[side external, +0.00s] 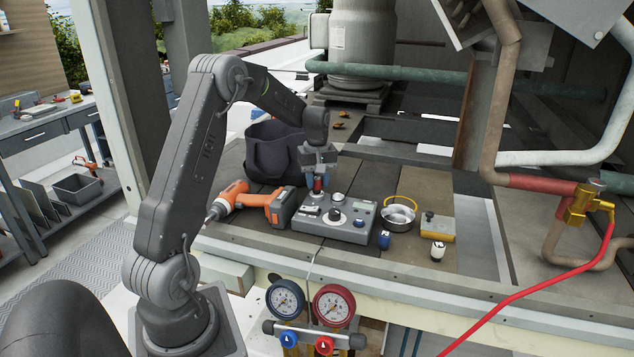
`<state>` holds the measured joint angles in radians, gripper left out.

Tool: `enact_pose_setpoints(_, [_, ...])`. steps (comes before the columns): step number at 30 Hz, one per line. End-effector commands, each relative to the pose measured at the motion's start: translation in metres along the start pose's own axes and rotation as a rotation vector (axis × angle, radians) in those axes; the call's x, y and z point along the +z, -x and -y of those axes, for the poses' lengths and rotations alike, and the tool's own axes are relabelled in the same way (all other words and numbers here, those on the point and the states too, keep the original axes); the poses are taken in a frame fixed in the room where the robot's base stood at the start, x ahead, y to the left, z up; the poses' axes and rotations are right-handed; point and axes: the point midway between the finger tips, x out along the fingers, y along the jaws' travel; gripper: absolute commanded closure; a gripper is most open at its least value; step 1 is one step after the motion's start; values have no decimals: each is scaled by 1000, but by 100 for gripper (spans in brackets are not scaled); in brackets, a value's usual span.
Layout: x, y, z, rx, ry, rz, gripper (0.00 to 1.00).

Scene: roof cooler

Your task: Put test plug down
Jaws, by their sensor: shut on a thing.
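My gripper (318,176) points down over the left back part of a grey test box (330,228) with knobs and a small display. It is shut on a small red plug (318,185), which I take to be the test plug. The plug's lower end is close to the box top. I cannot tell whether it touches the box or sits in a socket there. The fingers hide part of the plug.
An orange drill (247,199) lies left of the box, with a dark bag (273,152) behind. Right are a metal bowl (398,214), a blue cylinder (384,240), a white cylinder (437,251) and a yellow-grey block (437,227). Pressure gauges (334,304) hang in front.

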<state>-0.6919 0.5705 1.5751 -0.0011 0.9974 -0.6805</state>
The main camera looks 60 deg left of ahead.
Motion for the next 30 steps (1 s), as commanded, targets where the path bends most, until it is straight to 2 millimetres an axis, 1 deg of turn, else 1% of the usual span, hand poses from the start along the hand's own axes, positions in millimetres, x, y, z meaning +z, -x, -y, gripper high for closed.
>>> enact_pose_setpoints(1, [0, -4, 0, 0, 0, 1, 93])
enact_pose_setpoints(3, [0, -6, 0, 0, 0, 0, 93])
enact_pose_setpoints(10, [0, -6, 0, 0, 0, -1, 93])
enact_pose_setpoints(17, [0, -13, 0, 0, 0, 0, 93])
enact_pose_setpoints(18, [0, -14, 0, 0, 0, 0, 68])
enact_pose_setpoints(26, [0, -13, 0, 0, 0, 0, 44])
enact_pose_setpoints(30, [0, -13, 0, 0, 0, 0, 44])
